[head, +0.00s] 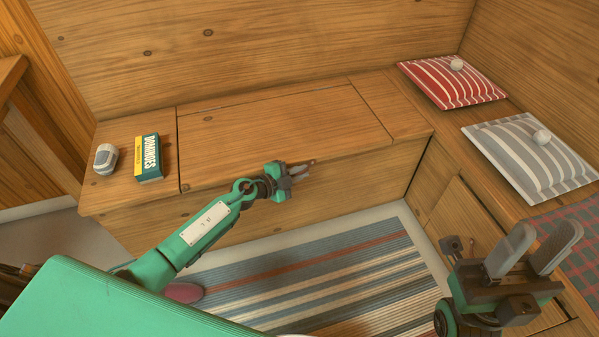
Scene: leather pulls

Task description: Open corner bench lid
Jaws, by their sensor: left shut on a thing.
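The corner bench lid (265,130) is a wide wooden panel set in the bench top along the back wall. It looks flat and closed, with thin seams at its left and right ends. My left gripper (305,169) is at the middle of the lid's front edge, shut on a small brown leather pull (312,161). The fingers hide most of the pull. My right gripper (533,243) is open and empty at the lower right, its two grey fingers apart, in front of the right-hand bench.
A dominoes box (149,158) and a small grey-and-white rounded object (106,158) stand on the bench left of the lid. A red striped cushion (450,84) and a grey striped cushion (525,150) lie on the right bench. A striped rug (330,280) covers the floor.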

